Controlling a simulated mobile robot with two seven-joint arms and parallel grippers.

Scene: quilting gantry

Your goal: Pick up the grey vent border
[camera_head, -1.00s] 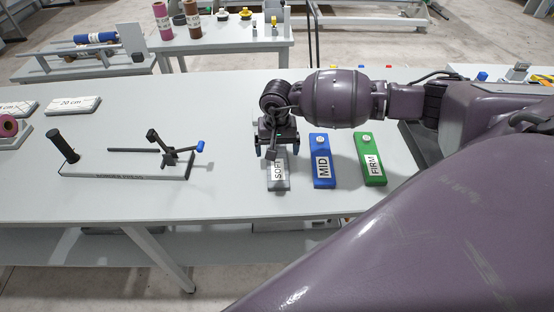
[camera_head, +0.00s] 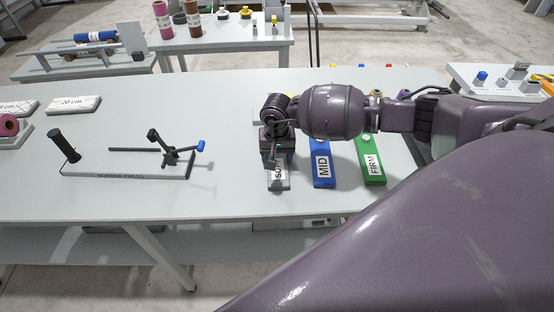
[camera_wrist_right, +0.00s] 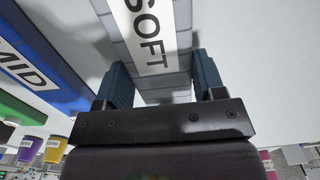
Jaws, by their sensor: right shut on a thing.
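The grey block labelled SOFT (camera_head: 279,184), which looks like the grey vent border, lies on the white table at the near end of my right arm. My right gripper (camera_head: 278,162) is over it, pointing down, and partly hides it. In the right wrist view the gripper's blue-padded fingers (camera_wrist_right: 164,84) are shut on the two long sides of the grey block (camera_wrist_right: 155,95), with the SOFT label between them. The block's far end is hidden by the gripper in the head view. My left gripper is not in view.
A blue MID block (camera_head: 322,178) and a green FIRM block (camera_head: 373,175) lie close to the right. A grey stand with black handle and rod (camera_head: 125,172) is to the left. White labelled blocks (camera_head: 74,105) lie farther left. Table between is clear.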

